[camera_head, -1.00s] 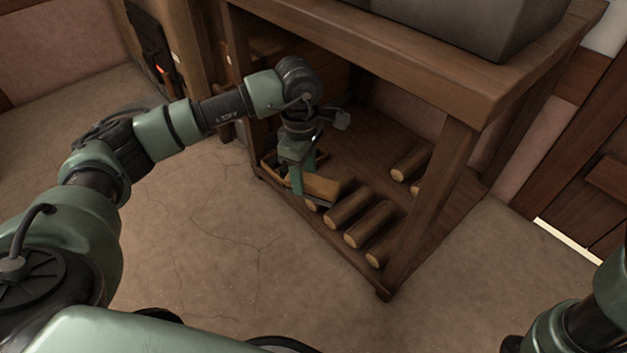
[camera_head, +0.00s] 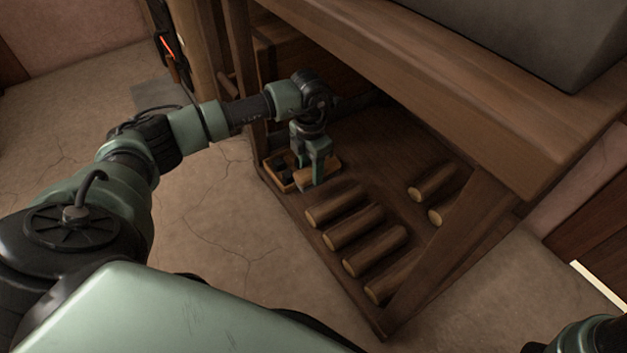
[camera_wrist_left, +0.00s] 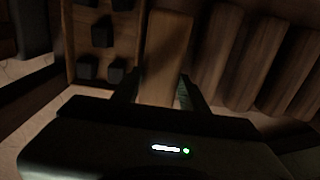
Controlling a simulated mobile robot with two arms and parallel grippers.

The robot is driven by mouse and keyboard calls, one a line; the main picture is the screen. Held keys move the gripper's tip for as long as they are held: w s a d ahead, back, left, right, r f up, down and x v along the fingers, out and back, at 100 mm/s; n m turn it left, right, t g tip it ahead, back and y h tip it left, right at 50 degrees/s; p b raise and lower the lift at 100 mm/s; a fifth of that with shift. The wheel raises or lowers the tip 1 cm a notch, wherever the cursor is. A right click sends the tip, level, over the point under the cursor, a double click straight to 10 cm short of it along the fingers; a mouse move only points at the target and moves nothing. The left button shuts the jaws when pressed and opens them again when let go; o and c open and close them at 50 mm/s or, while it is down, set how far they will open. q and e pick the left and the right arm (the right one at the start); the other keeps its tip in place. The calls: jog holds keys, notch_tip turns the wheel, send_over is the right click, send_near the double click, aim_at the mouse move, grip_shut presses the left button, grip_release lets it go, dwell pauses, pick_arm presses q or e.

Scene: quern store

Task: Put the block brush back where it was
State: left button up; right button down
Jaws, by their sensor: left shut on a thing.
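My left gripper (camera_head: 312,172) points down over the lower shelf of the wooden bench and is shut on the block brush (camera_head: 319,180). The brush is a plain light-brown wooden block. It also shows in the left wrist view (camera_wrist_left: 166,52), between the two dark fingers. It lies beside a wooden tray (camera_head: 281,184) holding several dark blocks, with the wooden rollers on its other side. Whether the brush touches the shelf I cannot tell. Its bristles are hidden. My right gripper does not show; only part of my right arm is at the lower right corner.
Several wooden rollers (camera_head: 352,227) lie in a row on the lower shelf (camera_head: 394,166), with others farther back. The bench's front leg (camera_head: 430,262) and thick top (camera_head: 440,85) frame the opening. A grey stone block (camera_head: 540,30) stands on top. The floor in front is clear.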

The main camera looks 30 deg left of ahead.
pick_arm(q)
notch_tip(320, 180, down, 5)
jog(key=b, duration=0.3)
jog(key=shift+r, duration=0.15)
jog(key=o, duration=1.3)
jog(key=shift+a, duration=0.1)
